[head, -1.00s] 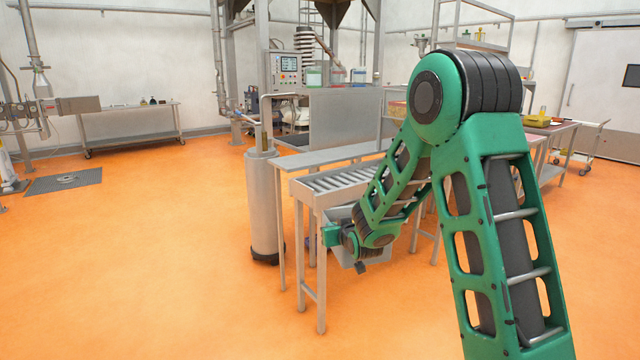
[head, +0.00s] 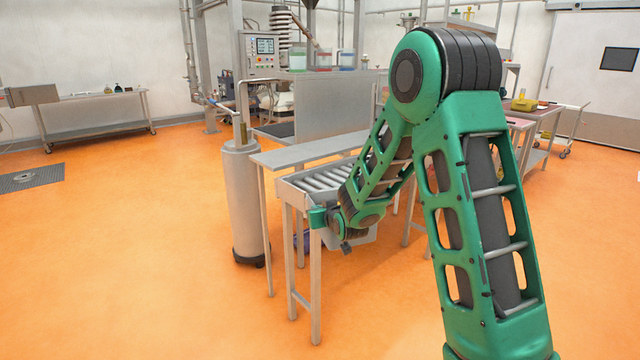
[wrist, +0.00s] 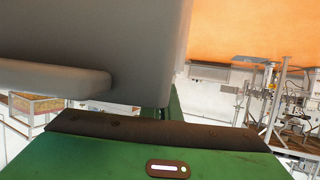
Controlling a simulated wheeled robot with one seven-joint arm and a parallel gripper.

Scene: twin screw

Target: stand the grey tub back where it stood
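The grey tub (head: 366,237) shows in the head view partly behind my forearm and wrist, in front of the roller conveyor's side. In the wrist view the tub (wrist: 95,50) fills the upper left, very close, with its smooth wall and thick rim visible. My gripper (wrist: 170,112) is at the tub's rim, and a green finger shows beside the tub wall. It appears shut on the tub; the other finger and the exact grip are hidden. The tub's base and contents are not visible.
The roller conveyor (head: 318,180) with slim legs stands close by my wrist. A narrow steel table (head: 290,154) runs behind it. A grey cylinder (head: 243,205) stands at its left. The orange floor (head: 120,260) is clear at left. A side table with a yellow item (head: 524,103) is at right.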

